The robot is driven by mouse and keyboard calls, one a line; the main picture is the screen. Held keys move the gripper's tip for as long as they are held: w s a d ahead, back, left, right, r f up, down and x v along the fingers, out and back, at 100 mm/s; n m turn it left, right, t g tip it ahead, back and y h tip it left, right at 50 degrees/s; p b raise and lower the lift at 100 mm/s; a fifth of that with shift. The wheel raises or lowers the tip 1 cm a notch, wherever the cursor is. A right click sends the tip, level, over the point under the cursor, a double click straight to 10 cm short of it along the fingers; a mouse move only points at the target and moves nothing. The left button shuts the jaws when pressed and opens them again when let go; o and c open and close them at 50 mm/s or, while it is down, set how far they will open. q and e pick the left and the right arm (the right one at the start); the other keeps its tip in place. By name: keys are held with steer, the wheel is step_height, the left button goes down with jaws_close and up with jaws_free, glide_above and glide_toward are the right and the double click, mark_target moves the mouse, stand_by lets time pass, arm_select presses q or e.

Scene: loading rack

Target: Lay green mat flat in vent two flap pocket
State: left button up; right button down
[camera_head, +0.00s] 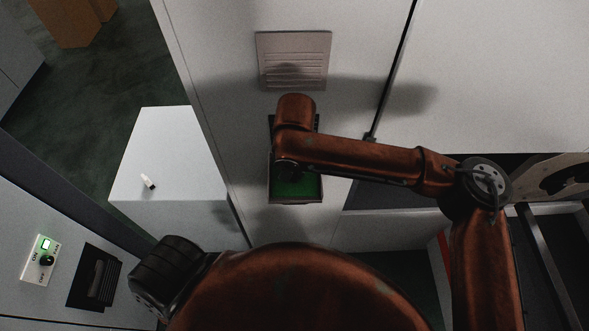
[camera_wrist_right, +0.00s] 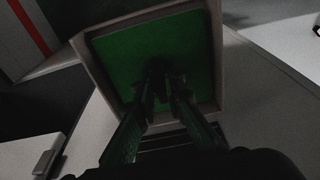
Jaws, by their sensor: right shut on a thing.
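The green mat (camera_head: 297,188) lies inside an open, shallow flap pocket (camera_head: 296,202) low on the white wall panel in the head view. My right arm reaches over it and hides most of the opening. In the right wrist view, the green mat (camera_wrist_right: 120,62) fills the pale-framed flap pocket (camera_wrist_right: 88,72) and looks flat against it. My right gripper (camera_wrist_right: 167,82) has its fingertips close together at the mat's middle. They are shut, apparently on the mat, though the dark contact point is hard to make out. My left gripper is not in view.
A closed louvred vent (camera_head: 293,62) sits above the pocket. A white box (camera_head: 165,160) with a small white item on top stands at left. A panel with a switch (camera_head: 42,260) is at lower left. A dark gap and rails are at right.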

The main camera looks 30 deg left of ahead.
steer(key=shift+f, duration=0.6)
stand_by(0.4)
steer(key=c, duration=1.9)
jaws_free()
steer(key=shift+c, duration=0.2)
step_height(320, 180, up, 12)
steer(key=s, duration=0.1)
steer(key=shift+s+d, duration=0.2)
steer(key=shift+d, duration=0.25)
